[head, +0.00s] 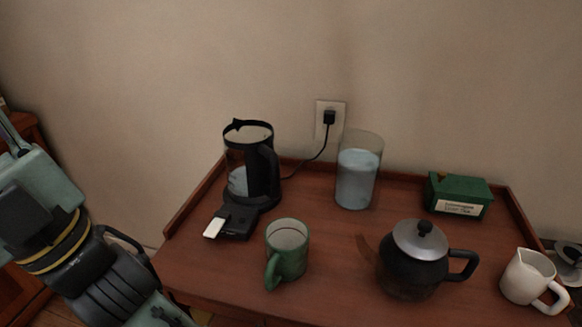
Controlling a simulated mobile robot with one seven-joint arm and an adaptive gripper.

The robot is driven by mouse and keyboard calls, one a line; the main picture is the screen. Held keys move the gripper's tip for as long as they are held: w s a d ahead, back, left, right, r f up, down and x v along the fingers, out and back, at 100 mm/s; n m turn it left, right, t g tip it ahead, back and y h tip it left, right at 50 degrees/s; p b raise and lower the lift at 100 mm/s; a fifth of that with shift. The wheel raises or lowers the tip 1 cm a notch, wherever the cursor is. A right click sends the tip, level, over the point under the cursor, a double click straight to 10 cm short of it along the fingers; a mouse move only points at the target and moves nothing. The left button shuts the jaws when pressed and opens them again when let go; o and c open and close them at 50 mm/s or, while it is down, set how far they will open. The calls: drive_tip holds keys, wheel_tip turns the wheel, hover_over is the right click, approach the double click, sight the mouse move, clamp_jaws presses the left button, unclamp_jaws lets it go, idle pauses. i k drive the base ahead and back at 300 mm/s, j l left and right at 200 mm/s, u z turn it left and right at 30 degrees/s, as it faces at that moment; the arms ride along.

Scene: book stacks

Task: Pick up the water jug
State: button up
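A clear, straight-sided glass jug (357,182) with pale bluish water stands upright at the back of the reddish-brown wooden table (335,270), near the wall. No handle shows on it. An electric kettle (249,172) with a glass body, a black handle and water inside stands to its left on a black base (229,224). My arm shows at the far left, beside the table and well apart from the jug. I cannot make out my gripper in this view.
A green mug (287,250) stands in front, with a dark teapot (414,262) to its right. A white pitcher (529,279) is at the right edge and a green box (459,195) at the back right. The kettle's cord (308,160) runs to a wall outlet (325,118). Raised rims edge the table.

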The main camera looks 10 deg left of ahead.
sight(358, 180)
drive_tip(key=k+l, duration=0.2)
drive_tip(key=l, duration=0.25)
drive_tip(key=k+l, duration=0.25)
drive_tip(key=l, duration=0.15)
drive_tip(key=k+l, duration=0.2)
drive_tip(key=l, duration=0.25)
drive_tip(key=i, duration=0.95)
drive_tip(key=j+u, duration=0.05)
